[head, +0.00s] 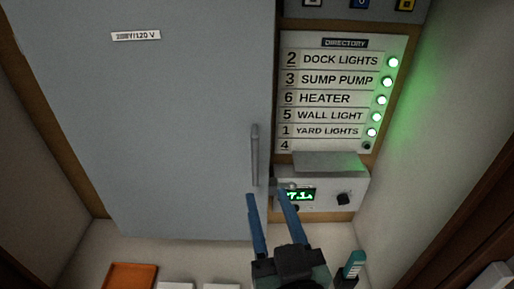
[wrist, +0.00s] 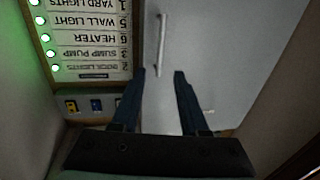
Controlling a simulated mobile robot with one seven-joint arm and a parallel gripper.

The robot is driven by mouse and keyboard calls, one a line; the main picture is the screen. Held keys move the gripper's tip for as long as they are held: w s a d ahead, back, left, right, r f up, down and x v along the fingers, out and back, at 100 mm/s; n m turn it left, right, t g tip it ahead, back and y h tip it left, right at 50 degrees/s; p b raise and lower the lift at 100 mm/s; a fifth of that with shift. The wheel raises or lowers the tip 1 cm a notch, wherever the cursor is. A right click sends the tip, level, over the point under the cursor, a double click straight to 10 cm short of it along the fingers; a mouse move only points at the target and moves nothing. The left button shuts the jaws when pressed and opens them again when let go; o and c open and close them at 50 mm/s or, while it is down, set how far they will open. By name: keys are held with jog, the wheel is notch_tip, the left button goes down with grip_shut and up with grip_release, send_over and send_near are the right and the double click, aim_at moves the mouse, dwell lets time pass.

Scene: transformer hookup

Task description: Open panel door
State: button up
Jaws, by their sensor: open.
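The grey panel door (head: 150,110) fills the left of the head view and looks shut. Its upright bar handle (head: 254,155) is near the door's right edge. My gripper (head: 266,193) is open and empty, with blue fingers pointing up just below the handle's lower end. In the wrist view, which is upside down, the door (wrist: 215,50) and its handle (wrist: 162,45) show beyond the fingertips (wrist: 160,71). The handle lines up with the gap between the fingers. I see no contact with it.
Right of the door is a directory board (head: 335,95) with green lights. Below it, a box (head: 325,190) with a green display and a knob stands close to my right finger. An orange tray (head: 130,276) and a teal-topped item (head: 353,265) are at the bottom.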

aim_at(256, 160)
jog(key=w+p, duration=0.1)
jog(key=w, duration=0.2)
jog(key=w+a+p, duration=0.1)
jog(key=w, duration=0.3)
jog(key=w+a+p, duration=0.1)
jog(key=w, duration=0.3)
jog(key=shift+a+p, duration=0.15)
jog(key=shift+p, duration=0.2)
grip_shut()
dwell(0.8)
